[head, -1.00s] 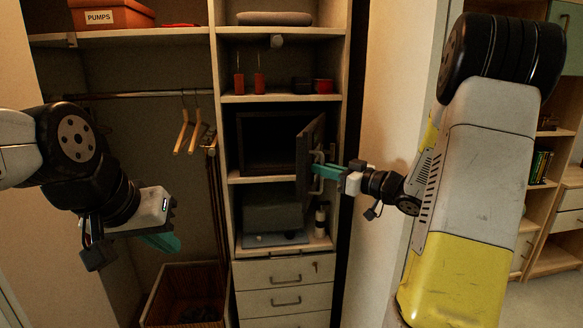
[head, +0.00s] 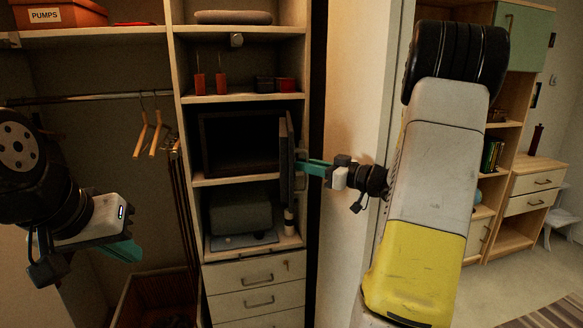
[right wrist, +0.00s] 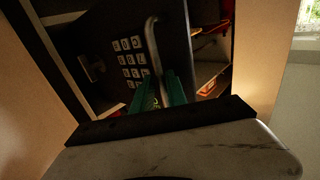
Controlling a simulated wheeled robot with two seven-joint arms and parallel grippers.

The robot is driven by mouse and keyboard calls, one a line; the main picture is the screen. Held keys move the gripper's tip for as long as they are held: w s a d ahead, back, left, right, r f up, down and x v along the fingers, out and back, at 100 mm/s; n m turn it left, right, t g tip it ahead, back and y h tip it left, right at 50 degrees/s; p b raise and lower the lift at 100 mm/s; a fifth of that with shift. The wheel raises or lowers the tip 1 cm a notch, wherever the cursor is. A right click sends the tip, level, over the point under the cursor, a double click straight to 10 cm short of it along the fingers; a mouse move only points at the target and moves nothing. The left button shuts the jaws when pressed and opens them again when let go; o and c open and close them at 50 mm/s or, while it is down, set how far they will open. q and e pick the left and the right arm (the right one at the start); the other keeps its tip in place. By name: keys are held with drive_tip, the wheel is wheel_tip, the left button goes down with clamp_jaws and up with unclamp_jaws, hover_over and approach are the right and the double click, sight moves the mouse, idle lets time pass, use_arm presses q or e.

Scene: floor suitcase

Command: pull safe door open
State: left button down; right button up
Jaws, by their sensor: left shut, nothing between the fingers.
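The safe (head: 240,145) sits in a shelf bay, its dark inside showing. Its dark door (head: 287,160) stands swung out on the right side, seen nearly edge-on in the head view. The right wrist view shows the door's keypad (right wrist: 130,58) and its metal bar handle (right wrist: 153,45). My right gripper (head: 303,167) is at the door's outer face; its teal fingers are closed around the handle's lower part in the right wrist view (right wrist: 160,92). My left gripper (head: 130,250) is shut and empty, low at the left, away from the safe.
A shelf with red candle-like items (head: 210,82) is above the safe. A grey box (head: 240,212) is below it, over drawers (head: 255,277). Hangers (head: 150,135) hang at left above a wooden bin (head: 120,300). A wall edge (head: 355,100) stands right of the cabinet.

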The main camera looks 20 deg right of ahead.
sight(307, 152)
drive_tip(key=shift+a, duration=0.1)
drive_tip(key=shift+r, duration=0.5)
wheel_tip(307, 152, up, 3)
drive_tip(key=shift+s+f, duration=0.1)
drive_tip(key=shift+s, duration=0.05)
drive_tip(key=s+a, duration=0.3)
drive_tip(key=s, duration=0.4)
drive_tip(key=s+a+r, duration=0.1)
drive_tip(key=s+a, duration=0.2)
drive_tip(key=s, duration=0.4)
drive_tip(key=shift+s, duration=0.3)
